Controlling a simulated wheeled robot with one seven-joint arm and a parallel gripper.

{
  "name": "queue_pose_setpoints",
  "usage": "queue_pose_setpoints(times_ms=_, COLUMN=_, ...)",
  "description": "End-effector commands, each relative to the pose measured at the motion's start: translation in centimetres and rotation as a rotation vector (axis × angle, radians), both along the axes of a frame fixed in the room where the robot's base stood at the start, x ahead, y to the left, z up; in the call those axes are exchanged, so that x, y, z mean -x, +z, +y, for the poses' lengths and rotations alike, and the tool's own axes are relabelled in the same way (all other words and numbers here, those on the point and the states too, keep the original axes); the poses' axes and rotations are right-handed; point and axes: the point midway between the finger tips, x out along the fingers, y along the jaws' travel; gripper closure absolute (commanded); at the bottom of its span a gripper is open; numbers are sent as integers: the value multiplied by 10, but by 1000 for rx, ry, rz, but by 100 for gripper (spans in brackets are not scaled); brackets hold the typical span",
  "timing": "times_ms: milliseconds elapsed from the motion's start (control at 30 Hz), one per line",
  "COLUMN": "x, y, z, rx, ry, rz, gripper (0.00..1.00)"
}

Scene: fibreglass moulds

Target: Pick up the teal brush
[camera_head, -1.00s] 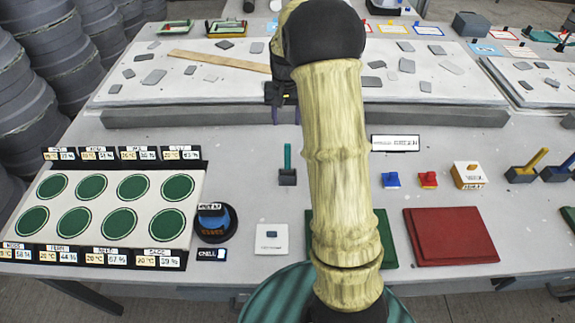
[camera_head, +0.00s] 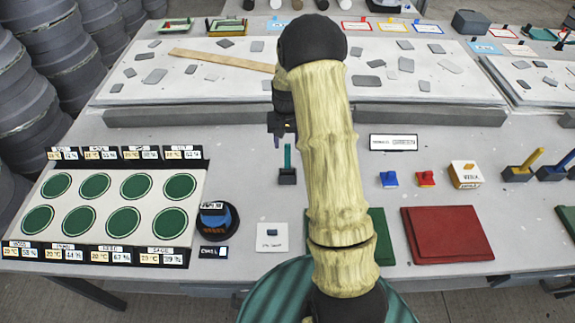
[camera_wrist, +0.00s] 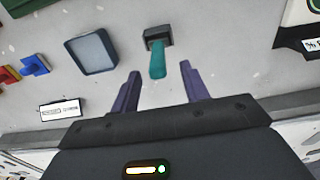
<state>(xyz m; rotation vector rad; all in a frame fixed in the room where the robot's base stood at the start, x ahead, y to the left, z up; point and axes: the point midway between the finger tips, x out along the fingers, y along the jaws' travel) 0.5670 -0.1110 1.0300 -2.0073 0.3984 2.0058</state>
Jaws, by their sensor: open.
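The teal brush (camera_head: 288,157) stands upright in a small dark holder (camera_head: 287,177) on the grey table. In the wrist view the brush's teal handle (camera_wrist: 158,66) points toward my gripper, and its dark holder (camera_wrist: 156,36) is behind it. My gripper (camera_wrist: 160,82) is open, with its two purple fingers on either side of the line of the handle. The handle's end appears between or just beyond the fingertips; I cannot tell the exact depth. In the head view my gripper (camera_head: 282,138) is just above and behind the brush, partly hidden by my arm.
A red board (camera_head: 446,234) and a partly hidden green board lie at the front. A board with green discs (camera_head: 94,186) lies left. Blue (camera_head: 389,179) and red (camera_head: 426,179) small blocks stand right. A raised slab edge (camera_head: 200,115) runs behind.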

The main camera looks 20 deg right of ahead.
Motion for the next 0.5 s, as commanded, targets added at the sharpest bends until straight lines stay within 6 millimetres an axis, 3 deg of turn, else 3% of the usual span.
queue_pose_setpoints(times_ms=300, x=2, y=-38, z=-2, rx=-2, ry=0, rz=4, gripper=55)
queue_pose_setpoints(times_ms=500, x=2, y=-47, z=-2, rx=0, ry=0, rz=0, gripper=55)
